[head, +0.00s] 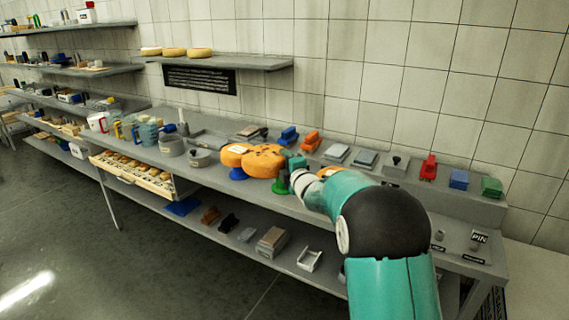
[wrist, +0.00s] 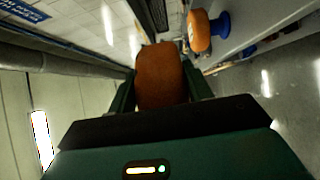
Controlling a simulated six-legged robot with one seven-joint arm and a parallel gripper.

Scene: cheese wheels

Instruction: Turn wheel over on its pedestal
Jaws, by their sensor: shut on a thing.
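An orange cheese wheel (head: 263,161) is held between the fingers of my gripper (head: 296,165). In the wrist view the held wheel (wrist: 162,75) fills the gap between both fingers of my gripper (wrist: 160,92). A green pedestal (head: 281,184) stands below the right part of this wheel; I cannot tell whether they touch. A second orange wheel (head: 234,154) is just left of it, on a blue pedestal (head: 238,174). That wheel (wrist: 199,31) and blue pedestal (wrist: 220,25) also show in the wrist view, apart from the held wheel.
Another orange wheel (head: 328,172) is partly hidden behind my arm. Grey pots (head: 171,145) and jugs (head: 146,132) stand to the left on the bench. Small blocks and a red tool (head: 428,168) line the raised back ledge. A wall shelf (head: 230,62) carries several yellow wheels.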

